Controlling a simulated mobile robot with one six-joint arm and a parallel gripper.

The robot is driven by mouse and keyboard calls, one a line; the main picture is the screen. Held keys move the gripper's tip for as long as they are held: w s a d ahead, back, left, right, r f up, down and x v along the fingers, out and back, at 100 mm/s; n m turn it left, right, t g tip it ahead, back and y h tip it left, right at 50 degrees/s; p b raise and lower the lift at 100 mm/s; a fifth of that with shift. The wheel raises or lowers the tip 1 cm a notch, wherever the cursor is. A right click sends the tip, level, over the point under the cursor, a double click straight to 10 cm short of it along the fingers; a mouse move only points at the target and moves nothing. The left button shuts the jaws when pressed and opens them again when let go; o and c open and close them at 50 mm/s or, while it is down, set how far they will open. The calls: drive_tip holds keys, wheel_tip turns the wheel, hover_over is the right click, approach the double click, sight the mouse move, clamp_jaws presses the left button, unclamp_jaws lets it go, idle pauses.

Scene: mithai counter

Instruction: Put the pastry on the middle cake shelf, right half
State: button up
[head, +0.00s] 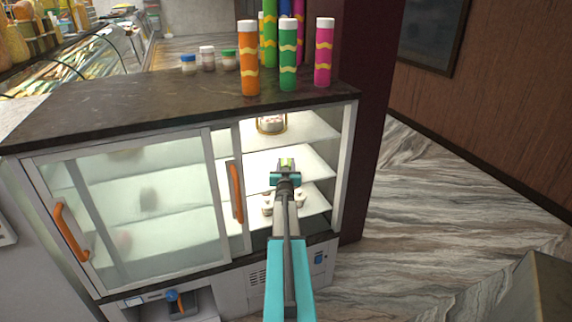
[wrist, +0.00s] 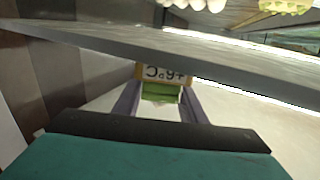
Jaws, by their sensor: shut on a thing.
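In the head view, my gripper (head: 286,174) is at the open right part of the glass-fronted cake cabinet, in front of the middle shelf (head: 262,163). It is shut on a small green pastry (head: 287,163). In the wrist view, my gripper's two fingers (wrist: 160,102) hold the green pastry (wrist: 160,93) between them. Whether the pastry touches the shelf cannot be told. The part of the shelf behind the gripper is hidden.
A round cake (head: 271,124) stands on the top shelf. Pale pastries (head: 268,206) sit on the lower shelf. A sliding glass door (head: 150,205) covers the left part. A "+6°C" label (wrist: 165,73) appears upside down beyond my fingers. Coloured tubes (head: 249,62) stand on the countertop.

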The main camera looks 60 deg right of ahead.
drive_tip(key=shift+f, duration=0.3)
drive_tip(key=o, duration=1.1)
drive_tip(key=shift+r, duration=0.2)
drive_tip(key=shift+b+v, duration=1.25)
drive_tip(key=shift+v, duration=4.8)
drive_tip(key=shift+f, duration=0.1)
drive_tip(key=shift+s, duration=0.1)
